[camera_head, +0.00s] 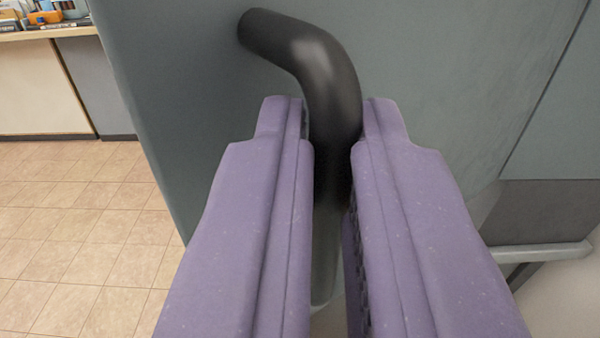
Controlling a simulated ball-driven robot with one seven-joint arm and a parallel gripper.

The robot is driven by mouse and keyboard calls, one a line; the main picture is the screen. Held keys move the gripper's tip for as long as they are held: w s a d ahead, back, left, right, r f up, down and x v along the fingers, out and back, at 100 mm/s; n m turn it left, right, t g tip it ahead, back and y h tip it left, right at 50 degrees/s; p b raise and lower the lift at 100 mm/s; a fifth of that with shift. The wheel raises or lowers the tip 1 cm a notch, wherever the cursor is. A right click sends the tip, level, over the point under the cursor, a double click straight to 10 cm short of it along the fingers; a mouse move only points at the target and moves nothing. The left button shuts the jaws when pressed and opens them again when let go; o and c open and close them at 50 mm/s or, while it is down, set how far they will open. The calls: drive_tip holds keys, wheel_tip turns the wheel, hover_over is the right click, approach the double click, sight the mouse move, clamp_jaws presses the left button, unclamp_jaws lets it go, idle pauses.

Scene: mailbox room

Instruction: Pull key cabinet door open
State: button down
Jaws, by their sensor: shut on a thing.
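The key cabinet door (180,95) is a grey-green panel that fills the upper middle of the view. A black curved handle (305,48) comes out of it, bends and runs down between my fingers. My gripper (333,135) has two purple fingers, one on each side of the handle, and is shut on it. The lower part of the handle is partly hidden by the fingers. The left edge of the door is in view, with the room showing past it. Whether the door stands ajar cannot be told from this view.
Beige floor tiles (80,230) lie open at the left. A counter (45,85) with small items on it stands at the far upper left. A grey panel with a pale ledge (545,255) is at the right, near my gripper.

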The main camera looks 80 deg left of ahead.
drive_tip(key=shift+w+a, duration=0.15)
drive_tip(key=shift+a, duration=0.05)
drive_tip(key=c, duration=1.4)
unclamp_jaws()
drive_tip(key=shift+w+a, duration=0.1)
drive_tip(key=shift+w, duration=0.05)
drive_tip(key=shift+o, duration=1.2)
drive_tip(key=shift+w+a+f, duration=0.2)
drive_tip(key=shift+w, duration=0.05)
drive_tip(key=shift+s+d, duration=0.1)
drive_tip(key=shift+s, duration=0.05)
drive_tip(key=shift+d, duration=0.1)
drive_tip(key=v, duration=0.7)
drive_tip(key=shift+d+p, duration=0.35)
drive_tip(key=shift+d, duration=0.05)
drive_tip(key=shift+s, duration=0.1)
